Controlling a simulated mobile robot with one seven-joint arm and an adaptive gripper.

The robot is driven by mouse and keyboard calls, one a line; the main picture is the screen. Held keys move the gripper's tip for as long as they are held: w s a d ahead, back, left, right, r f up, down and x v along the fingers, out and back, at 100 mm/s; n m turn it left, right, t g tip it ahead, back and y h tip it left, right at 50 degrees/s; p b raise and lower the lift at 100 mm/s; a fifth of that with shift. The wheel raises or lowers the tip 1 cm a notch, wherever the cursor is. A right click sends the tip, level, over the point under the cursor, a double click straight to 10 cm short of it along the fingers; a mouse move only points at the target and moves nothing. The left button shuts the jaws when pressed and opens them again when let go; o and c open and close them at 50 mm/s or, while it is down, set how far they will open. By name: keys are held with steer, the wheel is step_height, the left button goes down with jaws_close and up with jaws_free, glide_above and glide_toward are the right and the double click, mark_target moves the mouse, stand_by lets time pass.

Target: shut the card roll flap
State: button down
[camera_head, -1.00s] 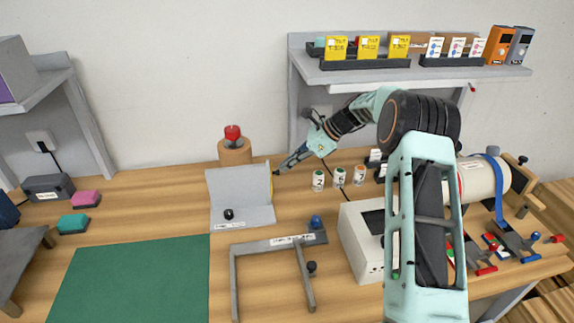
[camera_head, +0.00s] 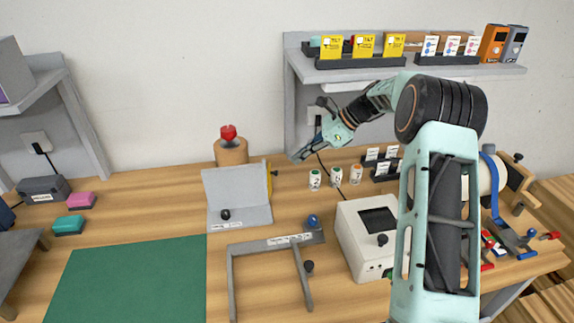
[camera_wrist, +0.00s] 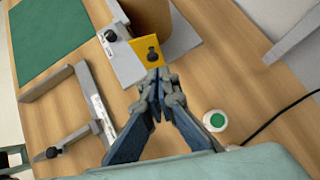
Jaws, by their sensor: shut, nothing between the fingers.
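A brown card roll (camera_head: 232,153) with a red knob on top stands behind a grey upright panel (camera_head: 236,188). A thin yellow flap (camera_head: 268,178) stands at the panel's right end, nearly edge-on in the head view. In the wrist view the yellow flap (camera_wrist: 148,44) carries a dark knob and stands by the brown roll (camera_wrist: 150,14). My gripper (camera_head: 295,158) is shut and empty, right of the flap and apart from it. In the wrist view my fingertips (camera_wrist: 163,76) are together just below the flap in the picture.
Several small labelled jars (camera_head: 336,176) stand right of my gripper. A white box (camera_head: 360,245) with a dark screen is nearer. A grey frame (camera_head: 270,245) and a green mat (camera_head: 125,280) lie in front. A shelf (camera_head: 400,77) hangs above.

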steer(key=s+d, duration=0.2)
steer(key=d, duration=0.8)
steer(key=shift+d+f, duration=0.2)
steer(key=shift+f, duration=0.05)
steer(key=c, duration=2.5)
jaws_free()
steer(key=shift+s+d, duration=0.1)
steer(key=shift+d, duration=0.05)
steer(key=shift+c, duration=0.2)
steer(key=shift+o, duration=1.2)
steer(key=shift+s, duration=0.1)
steer(key=o, duration=0.4)
steer(key=s+a+m+t+y+b, duration=0.2)
steer(key=a+t+y, duration=0.1)
steer(key=a, duration=0.3)
steer(key=shift+s+a+r+m+t, duration=0.25)
steer(key=shift+s+m+t, duration=0.05)
steer(key=shift+s+t, duration=0.1)
steer(key=w+a+f+m+t, duration=0.2)
steer(key=w+a+f, duration=0.2)
steer(key=a, duration=0.5)
steer(key=shift+f, duration=0.5)
steer(key=shift+c, duration=0.2)
